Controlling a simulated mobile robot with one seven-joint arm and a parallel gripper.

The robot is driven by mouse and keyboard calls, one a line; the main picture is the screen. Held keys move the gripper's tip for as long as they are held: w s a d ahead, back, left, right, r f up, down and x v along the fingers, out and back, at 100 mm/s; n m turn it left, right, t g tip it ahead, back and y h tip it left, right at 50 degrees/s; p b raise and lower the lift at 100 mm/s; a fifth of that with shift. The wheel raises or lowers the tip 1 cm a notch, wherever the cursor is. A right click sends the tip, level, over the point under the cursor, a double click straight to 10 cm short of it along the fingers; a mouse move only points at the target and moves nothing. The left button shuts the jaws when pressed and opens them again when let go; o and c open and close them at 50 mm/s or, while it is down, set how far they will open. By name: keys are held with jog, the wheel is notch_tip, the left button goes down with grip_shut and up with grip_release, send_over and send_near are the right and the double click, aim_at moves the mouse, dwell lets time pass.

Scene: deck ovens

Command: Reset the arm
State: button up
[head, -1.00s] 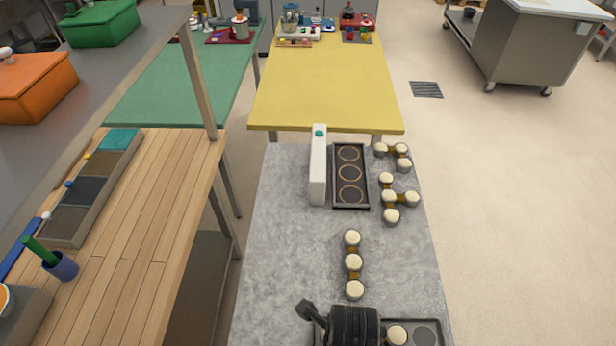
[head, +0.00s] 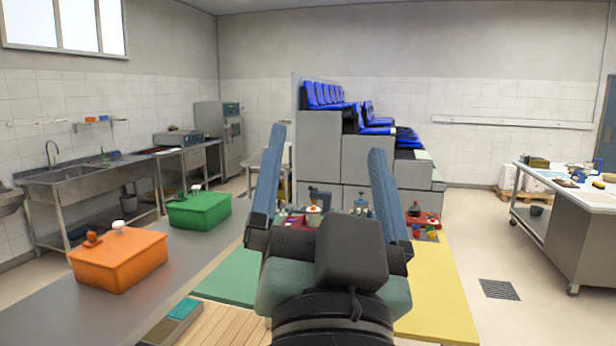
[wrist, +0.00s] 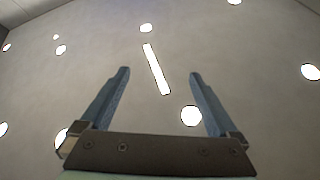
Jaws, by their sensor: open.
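My gripper (head: 326,185) stands raised in the middle of the head view, its two blue fingers pointing up and spread apart. It is open with nothing between the fingers. In the wrist view my gripper (wrist: 158,80) also shows both fingers wide apart and empty, against the ceiling and its lights. My arm hides part of the tables behind it.
A yellow table (head: 440,300) and a green table (head: 230,275) lie beyond my arm. Orange (head: 120,262) and green (head: 198,210) boxes stand on a grey counter at left. A steel cart (head: 570,230) is at right. Blue seats on grey steps (head: 320,145) stand behind.

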jog(key=s+a+r+n+t, duration=0.1)
jog(key=s+r+n+t, duration=0.2)
jog(key=s+r, duration=0.3)
jog(key=shift+s+a+r+n+y, duration=0.2)
jog(key=shift+a+r+n+y, duration=0.2)
jog(key=shift+r, duration=0.3)
